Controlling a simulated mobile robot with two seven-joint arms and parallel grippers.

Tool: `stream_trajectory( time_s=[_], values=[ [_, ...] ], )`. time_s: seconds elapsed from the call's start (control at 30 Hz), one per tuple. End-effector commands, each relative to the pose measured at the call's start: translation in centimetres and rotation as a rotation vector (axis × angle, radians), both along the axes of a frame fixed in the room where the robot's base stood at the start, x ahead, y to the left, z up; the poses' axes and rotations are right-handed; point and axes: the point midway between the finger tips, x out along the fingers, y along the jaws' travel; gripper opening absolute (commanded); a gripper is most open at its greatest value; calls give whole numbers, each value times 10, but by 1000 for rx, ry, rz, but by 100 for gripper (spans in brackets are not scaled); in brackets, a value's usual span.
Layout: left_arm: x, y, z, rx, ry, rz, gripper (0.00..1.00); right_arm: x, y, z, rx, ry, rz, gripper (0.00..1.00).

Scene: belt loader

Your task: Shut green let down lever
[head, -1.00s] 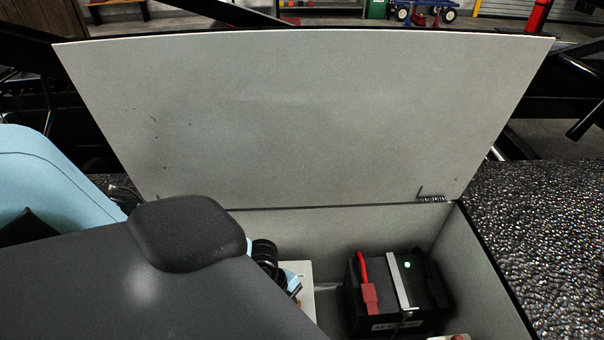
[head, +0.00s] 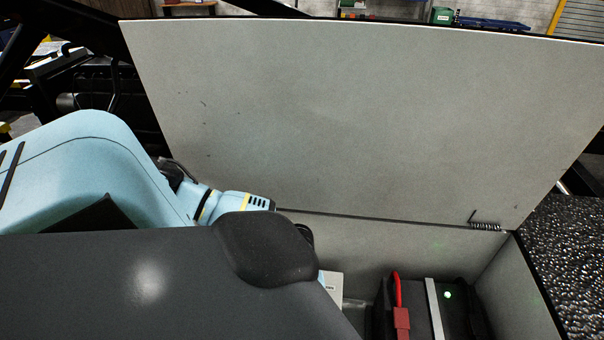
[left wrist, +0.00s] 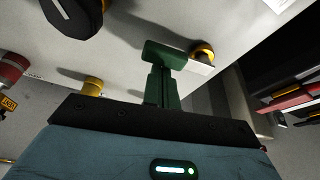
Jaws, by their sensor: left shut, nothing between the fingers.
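A green T-shaped piece (left wrist: 165,54), which looks like the green lever, shows in the left wrist view against a pale panel (left wrist: 125,50). My left gripper (left wrist: 161,92) is shut, with its narrow fingers in line with the green piece. The fingers and the green piece overlap in the picture, and I cannot tell whether they touch. In the head view my light blue left arm reaches in from the left, but its gripper and the green lever are hidden. My right gripper is in neither view.
Yellow knobs (left wrist: 203,52) (left wrist: 93,86), a black round knob (left wrist: 72,15) and a red knob (left wrist: 12,68) surround the green piece. In the head view, a raised grey lid (head: 370,110) stands over an open box holding a black battery (head: 455,318) with a red connector (head: 401,322).

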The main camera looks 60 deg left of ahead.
Motion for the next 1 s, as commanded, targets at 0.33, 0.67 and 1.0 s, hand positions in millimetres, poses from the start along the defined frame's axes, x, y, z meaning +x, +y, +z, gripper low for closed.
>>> stream_trajectory(
  time_s=[0.33, 0.67, 1.0],
  values=[
    [2, 4, 0, 2, -1, 2, 0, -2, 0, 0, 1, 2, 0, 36],
    [2, 5, 0, 2, -1, 2, 0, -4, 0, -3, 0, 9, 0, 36],
    [-5, -6, 2, -1, -2, 3, 0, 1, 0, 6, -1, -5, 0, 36]
  ],
)
